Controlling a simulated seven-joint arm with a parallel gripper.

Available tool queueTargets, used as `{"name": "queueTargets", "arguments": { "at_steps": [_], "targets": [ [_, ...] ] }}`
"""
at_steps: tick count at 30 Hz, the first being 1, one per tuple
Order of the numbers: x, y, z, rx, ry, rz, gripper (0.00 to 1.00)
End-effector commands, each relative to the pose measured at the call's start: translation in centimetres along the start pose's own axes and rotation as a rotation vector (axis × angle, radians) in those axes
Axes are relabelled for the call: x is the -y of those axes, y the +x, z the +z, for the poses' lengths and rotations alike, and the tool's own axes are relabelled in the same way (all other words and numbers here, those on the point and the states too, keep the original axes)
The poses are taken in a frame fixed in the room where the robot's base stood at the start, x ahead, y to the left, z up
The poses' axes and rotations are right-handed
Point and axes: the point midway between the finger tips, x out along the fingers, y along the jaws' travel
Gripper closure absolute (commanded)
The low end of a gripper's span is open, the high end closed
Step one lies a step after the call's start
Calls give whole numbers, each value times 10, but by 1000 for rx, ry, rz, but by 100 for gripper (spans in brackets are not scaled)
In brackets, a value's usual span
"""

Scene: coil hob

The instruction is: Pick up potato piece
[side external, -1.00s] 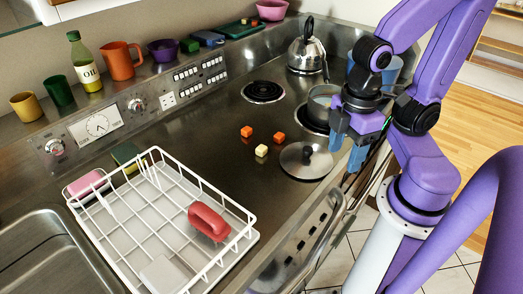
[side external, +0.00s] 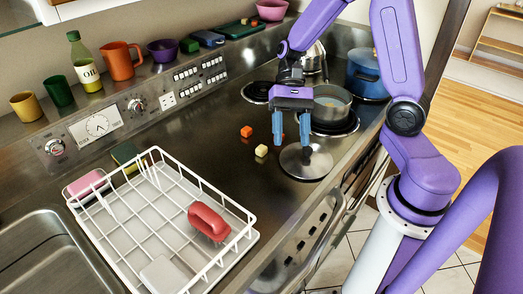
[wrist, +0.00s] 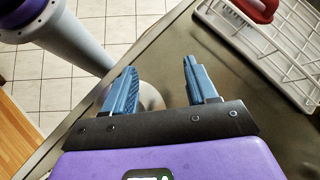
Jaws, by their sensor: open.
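A small pale yellow cube, which looks like the potato piece (side external: 261,151), lies on the steel hob top left of the pot lid. An orange cube (side external: 246,131) lies just behind it. A second orange cube is mostly hidden behind my left finger. My gripper (side external: 291,140) is open and empty, fingers pointing down, above and to the right of the pale cube, near the lid. In the wrist view my open fingers (wrist: 160,72) have part of the round lid (wrist: 152,97) beyond them. The pale cube does not show there.
The pot lid (side external: 293,168) lies flat at the hob's front edge. A steel pot (side external: 333,106) stands on a coil behind my gripper, with a blue pot (side external: 367,78) further right. A white dish rack (side external: 146,232) stands at the front left. The hob top left of the cubes is clear.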

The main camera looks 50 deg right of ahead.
Motion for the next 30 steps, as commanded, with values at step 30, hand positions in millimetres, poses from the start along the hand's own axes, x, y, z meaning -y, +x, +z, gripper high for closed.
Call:
{"name": "queueTargets", "arguments": {
  "at_steps": [30],
  "targets": [
    [-2,-42,-140,279,583,-586,43]
  ]
}}
